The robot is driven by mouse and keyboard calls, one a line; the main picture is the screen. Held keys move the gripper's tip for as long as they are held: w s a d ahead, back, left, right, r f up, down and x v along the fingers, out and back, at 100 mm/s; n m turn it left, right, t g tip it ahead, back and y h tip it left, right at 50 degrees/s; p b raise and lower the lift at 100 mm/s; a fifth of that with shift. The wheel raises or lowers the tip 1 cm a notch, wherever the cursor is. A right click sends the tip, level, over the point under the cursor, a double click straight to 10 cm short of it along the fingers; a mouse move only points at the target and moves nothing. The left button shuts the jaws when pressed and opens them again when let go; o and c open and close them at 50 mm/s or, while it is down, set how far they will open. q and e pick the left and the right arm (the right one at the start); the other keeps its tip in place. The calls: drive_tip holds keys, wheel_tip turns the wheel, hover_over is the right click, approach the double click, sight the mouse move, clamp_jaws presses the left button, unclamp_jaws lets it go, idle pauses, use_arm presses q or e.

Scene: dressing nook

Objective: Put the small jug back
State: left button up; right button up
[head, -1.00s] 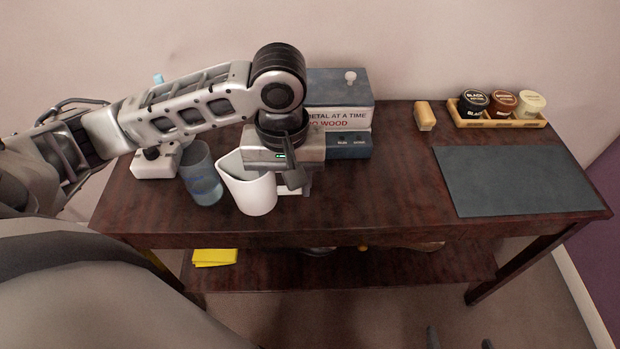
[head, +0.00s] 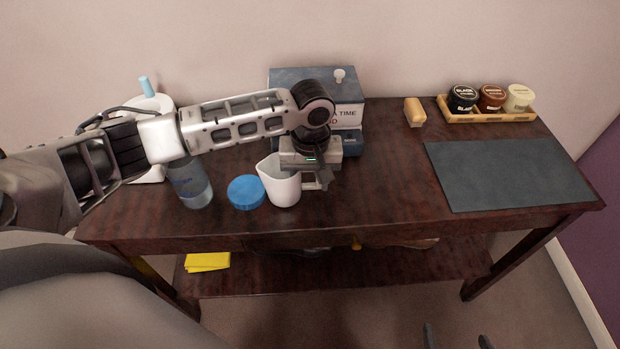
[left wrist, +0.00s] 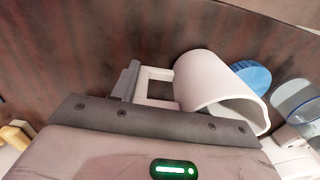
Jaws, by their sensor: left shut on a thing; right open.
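The small white jug (head: 279,184) is near the front edge of the dark wooden table, right of a round blue lid or disc (head: 246,192). It looks nearly upright; I cannot tell whether its base touches the table. My left gripper (head: 318,178) is shut on the jug's handle, on the jug's right side. In the left wrist view, the jug (left wrist: 212,85) and its square handle (left wrist: 155,85) show at the jaws. My right gripper (head: 458,340) shows only as two dark, spread fingertips at the bottom edge, open and empty.
A clear bluish cup (head: 190,184) stands left of the blue disc. A blue-grey box (head: 300,85) stands behind my left arm. A grey mat (head: 505,175), a tan block (head: 415,112) and a tray of jars (head: 490,116) are at right. The table's middle is clear.

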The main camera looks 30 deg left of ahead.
use_arm(q)
drive_tip(key=shift+f, duration=0.1)
drive_tip(key=o, duration=1.2)
drive_tip(key=shift+o, duration=0.2)
wheel_tip(320, 180, up, 12)
drive_tip(key=shift+d+r+p, duration=0.1)
drive_tip(key=shift+p, duration=0.25)
